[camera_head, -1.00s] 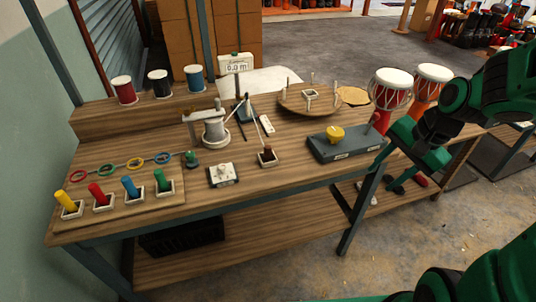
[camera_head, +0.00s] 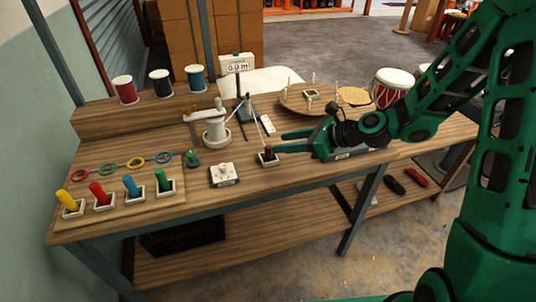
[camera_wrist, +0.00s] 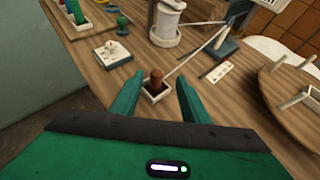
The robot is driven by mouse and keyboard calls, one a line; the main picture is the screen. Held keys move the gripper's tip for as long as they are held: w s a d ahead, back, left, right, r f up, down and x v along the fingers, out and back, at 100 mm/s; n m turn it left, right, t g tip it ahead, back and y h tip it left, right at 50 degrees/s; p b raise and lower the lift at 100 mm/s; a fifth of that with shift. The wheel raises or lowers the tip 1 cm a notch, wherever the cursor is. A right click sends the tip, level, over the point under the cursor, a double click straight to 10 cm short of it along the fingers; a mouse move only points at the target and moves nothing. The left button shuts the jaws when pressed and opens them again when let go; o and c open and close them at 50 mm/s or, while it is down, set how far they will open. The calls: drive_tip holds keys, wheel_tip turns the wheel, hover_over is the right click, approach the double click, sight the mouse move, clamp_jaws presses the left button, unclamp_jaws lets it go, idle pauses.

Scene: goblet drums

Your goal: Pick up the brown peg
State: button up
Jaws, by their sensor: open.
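The brown peg (camera_head: 268,152) stands upright in a small white square holder (camera_head: 269,161) near the table's front edge. In the wrist view the brown peg (camera_wrist: 156,78) rises from its holder (camera_wrist: 155,92), between and a little beyond my two green fingertips. My gripper (camera_head: 281,142) is open and empty, reaching in from the right with its fingers pointing left. In the wrist view my gripper (camera_wrist: 155,82) has its fingers spread to either side of the peg. I cannot tell whether a finger touches it.
A white box with a knob (camera_head: 223,174) sits left of the peg. A grey-white spool stand (camera_head: 214,130) with strings is behind it. A round wooden board with posts (camera_head: 300,100) lies at the back. Yellow, red, blue and green pegs (camera_head: 116,190) stand at the left front.

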sight(268, 146)
drive_tip(key=shift+s+f+x, duration=0.15)
drive_tip(key=shift+x, duration=1.6)
drive_tip(key=shift+s+f+x, duration=0.1)
drive_tip(key=shift+s+x, duration=0.05)
drive_tip(key=shift+x, duration=1.6)
clamp_jaws()
